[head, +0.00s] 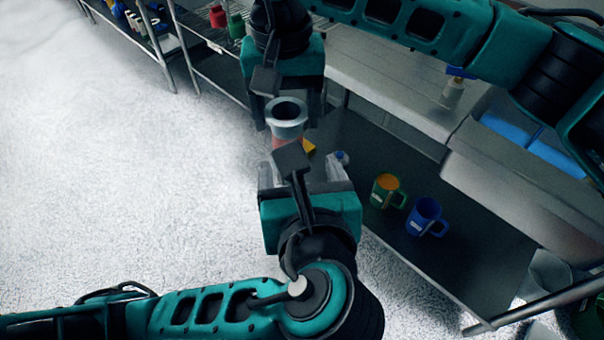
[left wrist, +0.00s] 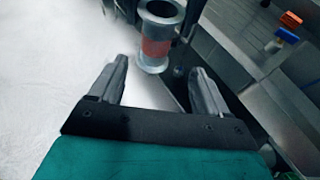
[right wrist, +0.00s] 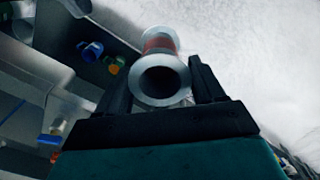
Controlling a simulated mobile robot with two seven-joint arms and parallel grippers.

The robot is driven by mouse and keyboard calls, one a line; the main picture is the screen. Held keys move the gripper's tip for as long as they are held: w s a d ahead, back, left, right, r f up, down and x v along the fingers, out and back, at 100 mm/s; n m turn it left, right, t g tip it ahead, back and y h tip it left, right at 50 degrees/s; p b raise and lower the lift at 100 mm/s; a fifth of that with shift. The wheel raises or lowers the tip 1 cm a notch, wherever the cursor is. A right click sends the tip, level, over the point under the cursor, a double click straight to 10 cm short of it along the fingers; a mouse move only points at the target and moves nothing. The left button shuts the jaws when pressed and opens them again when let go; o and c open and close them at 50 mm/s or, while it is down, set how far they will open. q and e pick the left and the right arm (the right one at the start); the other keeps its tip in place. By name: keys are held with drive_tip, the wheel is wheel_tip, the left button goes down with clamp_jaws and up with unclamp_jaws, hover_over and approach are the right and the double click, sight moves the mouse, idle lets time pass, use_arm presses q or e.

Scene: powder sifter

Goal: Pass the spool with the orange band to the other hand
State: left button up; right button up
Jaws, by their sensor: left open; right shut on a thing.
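The spool (head: 287,111) has grey flanges and a dull orange-red band, and it hangs in the air. My right gripper (head: 288,98) is shut on it from the far side. The right wrist view shows the spool (right wrist: 160,82) between the two dark fingers, its hollow end toward the camera. My left gripper (head: 305,172) is open and empty on the near side. In the left wrist view the spool (left wrist: 155,40) is just beyond the open fingertips (left wrist: 157,72), with its band (left wrist: 156,48) visible. My left gripper hides the spool's lower end in the head view.
A green mug (head: 388,190) and a blue mug (head: 426,217) stand on the dark lower shelf (head: 400,150) at right. A blue tray (head: 535,140) and a small bottle (head: 452,92) are on the counter above. The pale floor at left is clear.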

use_arm(q)
drive_tip(key=x, duration=1.1)
drive_tip(key=shift+f, duration=0.1)
drive_tip(key=shift+s+d, duration=0.1)
drive_tip(key=shift+d, duration=0.05)
drive_tip(key=c, duration=1.1)
use_arm(e)
drive_tip(key=shift+s+a, duration=0.1)
drive_tip(key=shift+a, duration=0.05)
use_arm(q)
drive_tip(key=shift+c, duration=0.5)
use_arm(e)
drive_tip(key=o, duration=1.6)
drive_tip(key=shift+o, duration=0.2)
